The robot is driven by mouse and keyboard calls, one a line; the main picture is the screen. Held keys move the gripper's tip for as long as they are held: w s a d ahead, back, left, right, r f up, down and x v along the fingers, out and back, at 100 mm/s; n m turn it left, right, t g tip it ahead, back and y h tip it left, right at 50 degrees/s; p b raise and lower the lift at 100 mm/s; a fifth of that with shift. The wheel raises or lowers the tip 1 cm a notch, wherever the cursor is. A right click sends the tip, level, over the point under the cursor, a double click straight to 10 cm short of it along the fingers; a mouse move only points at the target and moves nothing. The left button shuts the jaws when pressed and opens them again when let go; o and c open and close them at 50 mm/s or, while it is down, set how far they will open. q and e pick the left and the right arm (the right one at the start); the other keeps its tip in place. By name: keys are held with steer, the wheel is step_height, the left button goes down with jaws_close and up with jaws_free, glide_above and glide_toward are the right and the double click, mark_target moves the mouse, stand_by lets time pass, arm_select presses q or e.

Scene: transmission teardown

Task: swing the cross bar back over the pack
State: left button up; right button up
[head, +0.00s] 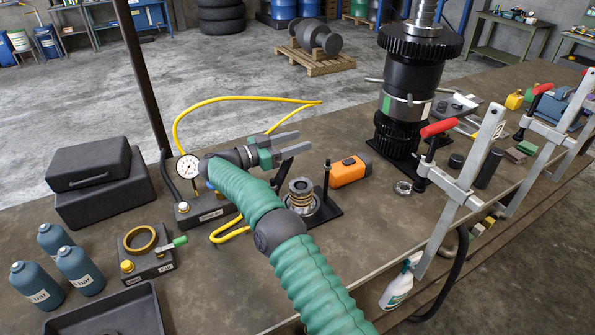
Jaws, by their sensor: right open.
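The top of the pack is uncovered. Nothing shows between the fingers. My left gripper is not in view.
A dial gauge (188,167) with a yellow hose stands left of the gripper. A tall black gear stack (405,95) stands behind right. Red-handled clamps (439,128) line the right edge. Blue bottles (80,268) stand front left.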

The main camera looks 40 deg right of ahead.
steer(key=s+a+r+b, duration=0.1)
steer(key=s+a+b, duration=0.1)
steer(key=s+a, duration=0.7)
steer(key=s, duration=0.2)
steer(key=shift+s+a+r+b, duration=0.25)
steer(key=shift+s+a+b, duration=0.05)
steer(key=shift+a, duration=0.1)
